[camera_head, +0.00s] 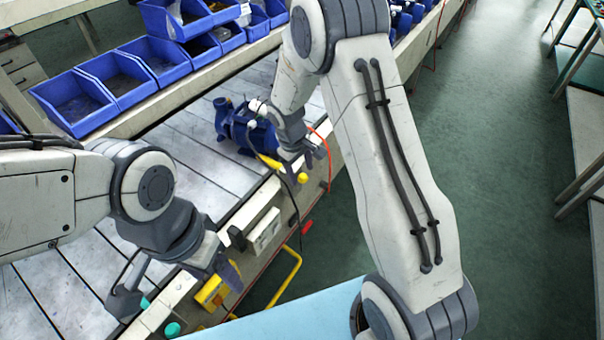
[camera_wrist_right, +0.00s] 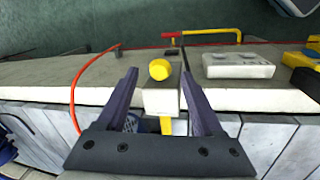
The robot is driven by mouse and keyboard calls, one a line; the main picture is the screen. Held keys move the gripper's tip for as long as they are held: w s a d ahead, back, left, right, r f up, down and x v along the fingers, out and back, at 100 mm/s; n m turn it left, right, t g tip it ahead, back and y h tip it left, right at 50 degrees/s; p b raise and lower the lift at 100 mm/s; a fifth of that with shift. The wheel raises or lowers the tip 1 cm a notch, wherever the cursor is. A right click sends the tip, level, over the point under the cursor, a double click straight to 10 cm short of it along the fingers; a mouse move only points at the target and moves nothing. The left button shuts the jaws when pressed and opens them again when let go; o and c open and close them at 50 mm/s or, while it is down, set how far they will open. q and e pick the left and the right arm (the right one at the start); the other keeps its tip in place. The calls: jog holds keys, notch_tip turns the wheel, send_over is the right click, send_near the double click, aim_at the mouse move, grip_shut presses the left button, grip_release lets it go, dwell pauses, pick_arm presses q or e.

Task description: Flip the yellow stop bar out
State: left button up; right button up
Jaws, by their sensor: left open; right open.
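The yellow stop bar (camera_head: 267,160) is at the conveyor's near edge, beside the blue pump (camera_head: 236,128), with a round yellow knob (camera_head: 303,178) near its end. In the right wrist view the knob (camera_wrist_right: 160,69) shows between the fingers, and part of the yellow bar (camera_wrist_right: 167,126) shows below a pale block. My right gripper (camera_head: 308,166) is open around the knob area, with a visible gap on both sides in the wrist view (camera_wrist_right: 158,76).
A pale control box (camera_head: 264,230) and a yellow box (camera_head: 212,291) sit along the conveyor edge. A yellow rail (camera_head: 290,278) juts out below. An orange hose (camera_wrist_right: 82,82) curves beside my right gripper. Blue bins (camera_head: 118,78) line the back. Green floor lies open at right.

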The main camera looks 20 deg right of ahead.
jog(key=shift+w+d+f, duration=0.1)
jog(key=shift+d+f, duration=0.1)
jog(key=shift+f, duration=0.9)
grip_shut()
jog(key=shift+w+r, duration=0.1)
dwell(0.6)
